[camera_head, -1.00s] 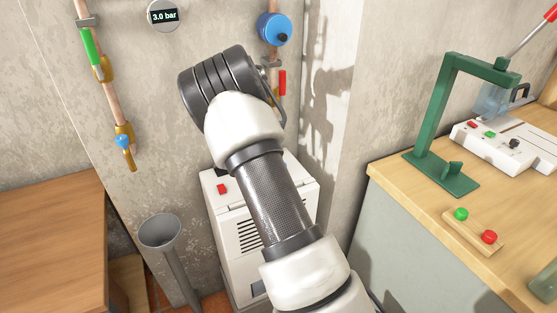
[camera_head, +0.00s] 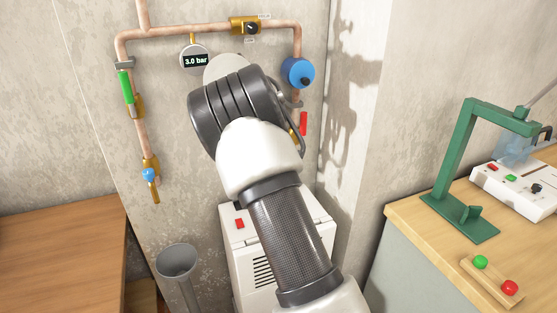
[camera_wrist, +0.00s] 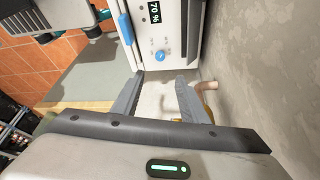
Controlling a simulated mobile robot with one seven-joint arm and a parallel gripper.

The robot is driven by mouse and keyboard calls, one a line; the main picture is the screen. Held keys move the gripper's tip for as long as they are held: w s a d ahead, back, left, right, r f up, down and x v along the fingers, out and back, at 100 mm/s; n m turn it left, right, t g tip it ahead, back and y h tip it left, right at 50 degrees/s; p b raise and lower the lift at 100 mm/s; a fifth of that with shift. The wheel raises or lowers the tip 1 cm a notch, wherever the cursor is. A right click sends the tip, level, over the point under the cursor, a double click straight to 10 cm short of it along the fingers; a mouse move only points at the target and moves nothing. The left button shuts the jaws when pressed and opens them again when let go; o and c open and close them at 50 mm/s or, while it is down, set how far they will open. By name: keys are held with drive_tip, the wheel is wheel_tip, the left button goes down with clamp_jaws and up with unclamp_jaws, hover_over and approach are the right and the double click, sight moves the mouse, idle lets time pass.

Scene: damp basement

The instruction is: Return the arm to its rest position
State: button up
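My arm, white with dark grey joints, rises through the middle of the head view and bends away toward the wall. My gripper is hidden behind the arm there. In the wrist view my gripper (camera_wrist: 160,80) shows two grey fingers standing well apart, with nothing held between them. A green status light glows on its body.
The head view shows copper pipework with a gauge reading 3.0 bar (camera_head: 195,61), a blue regulator (camera_head: 298,73), a white unit (camera_head: 246,258), a grey funnel (camera_head: 176,262), a green stand (camera_head: 461,170) and a bench (camera_head: 423,226).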

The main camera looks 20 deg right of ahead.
idle(0.3)
drive_tip(key=s+a+r+n+t+y, duration=0.2)
drive_tip(key=s+r+n, duration=0.35)
drive_tip(key=s, duration=0.35)
drive_tip(key=s+a+r+n+t+y, duration=0.25)
drive_tip(key=s+r+n, duration=0.3)
drive_tip(key=s, duration=0.35)
drive_tip(key=s+a+f+n+t, duration=0.1)
drive_tip(key=s+a+n, duration=0.2)
drive_tip(key=s+n, duration=0.35)
drive_tip(key=s+a+f+n+t, duration=0.1)
drive_tip(key=s+a+f+n, duration=0.15)
drive_tip(key=s, duration=0.75)
wheel_tip(320, 180, up, 15)
drive_tip(key=p, duration=1.5)
drive_tip(key=shift+n, duration=0.3)
drive_tip(key=shift+a, duration=0.15)
